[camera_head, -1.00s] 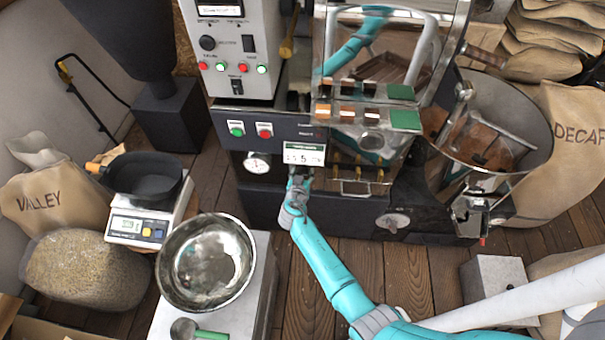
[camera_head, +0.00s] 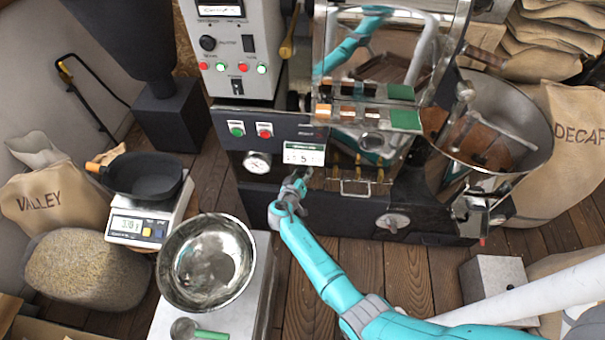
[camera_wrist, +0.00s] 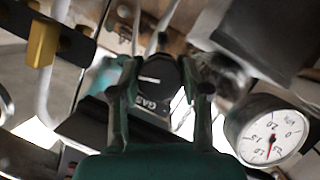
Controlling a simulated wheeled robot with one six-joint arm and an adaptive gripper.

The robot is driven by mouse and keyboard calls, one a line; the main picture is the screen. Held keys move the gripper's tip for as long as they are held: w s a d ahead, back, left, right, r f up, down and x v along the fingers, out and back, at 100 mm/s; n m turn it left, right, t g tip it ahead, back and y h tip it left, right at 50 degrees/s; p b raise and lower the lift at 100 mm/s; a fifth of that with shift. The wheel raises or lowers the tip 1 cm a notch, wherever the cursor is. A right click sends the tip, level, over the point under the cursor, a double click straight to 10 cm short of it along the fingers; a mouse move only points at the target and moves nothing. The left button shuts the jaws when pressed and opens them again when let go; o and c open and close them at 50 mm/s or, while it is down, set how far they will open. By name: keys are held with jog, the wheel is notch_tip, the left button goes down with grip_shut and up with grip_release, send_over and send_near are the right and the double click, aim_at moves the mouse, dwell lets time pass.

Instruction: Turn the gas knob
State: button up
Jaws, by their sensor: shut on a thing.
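The gas knob (camera_wrist: 157,78) is a dark round knob with a white pointer line. It sits in the middle of the wrist view beside a plate lettered GAS (camera_wrist: 150,105). My gripper (camera_wrist: 160,82) has one finger on each side of the knob and is shut on it. The knob is hidden there by my gripper. The white pressure gauge (camera_wrist: 268,134) is at the right in the wrist view, its red needle pointing down.
A steel bowl (camera_head: 208,262) stands on a metal stand (camera_head: 250,300) left of my arm. A scale (camera_head: 140,226) with a black pan is behind it. The round cooling bin (camera_head: 536,125) is at right.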

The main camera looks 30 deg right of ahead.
jog(key=n+h, duration=0.1)
jog(key=n, duration=0.1)
jog(key=n+h, duration=0.2)
jog(key=n, duration=0.1)
jog(key=shift+n+g, duration=0.3)
jog(key=shift+g, duration=0.1)
jog(key=n+h, duration=0.1)
jog(key=n, duration=0.2)
jog(key=shift+w+t, duration=0.1)
jog(key=shift+t, duration=0.2)
jog(key=shift+f+n+t+h, duration=0.1)
jog(key=shift+n+t+h, duration=0.2)
jog(key=shift+n+h, duration=0.85)
jog(key=shift+n+y, duration=0.35)
jog(key=shift+n, duration=0.5)
jog(key=o, duration=1.1)
jog(key=shift+o, duration=0.2)
jog(key=shift+m, duration=0.3)
